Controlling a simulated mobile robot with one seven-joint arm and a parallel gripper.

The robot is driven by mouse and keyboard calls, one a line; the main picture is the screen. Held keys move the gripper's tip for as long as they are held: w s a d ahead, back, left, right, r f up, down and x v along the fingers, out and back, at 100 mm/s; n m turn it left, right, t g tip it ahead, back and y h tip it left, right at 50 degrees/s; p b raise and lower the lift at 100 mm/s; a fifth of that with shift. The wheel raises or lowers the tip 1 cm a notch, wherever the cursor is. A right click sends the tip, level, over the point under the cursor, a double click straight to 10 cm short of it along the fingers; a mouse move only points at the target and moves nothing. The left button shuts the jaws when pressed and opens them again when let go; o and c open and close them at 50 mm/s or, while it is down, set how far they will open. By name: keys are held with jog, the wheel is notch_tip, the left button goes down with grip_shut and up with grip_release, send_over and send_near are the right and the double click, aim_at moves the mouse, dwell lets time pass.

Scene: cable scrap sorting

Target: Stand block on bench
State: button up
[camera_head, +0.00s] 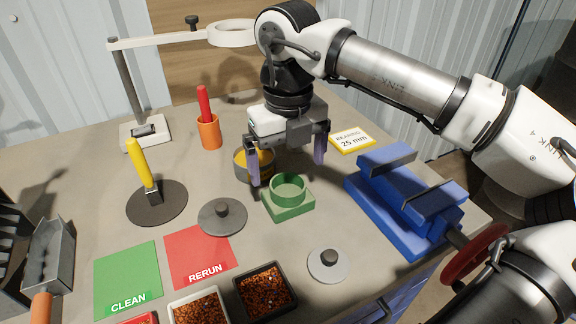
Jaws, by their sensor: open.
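The bench (330,205) is a grey worktop. The likeliest block is a green square one (290,209) with a raised ring on top, standing flat on the bench near the middle. My gripper (288,167) points down with its two purple-grey fingers spread apart and nothing between them. In the picture it is just above and behind the green block; whether it touches anything I cannot tell. A dark round pot (242,170) with a yellow inside is partly hidden behind the left finger.
A blue vise (400,205) stands right, a yellow card (352,141) behind it. Knobbed discs (222,217) (328,265), green (128,275) and red (198,252) mats, and scrap trays (266,290) lie in front. A yellow-handled tool (142,165) and orange cup (209,133) stand left.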

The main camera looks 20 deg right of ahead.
notch_tip(320, 180, up, 4)
jog(key=shift+r+p, duration=0.2)
jog(key=shift+p, duration=0.8)
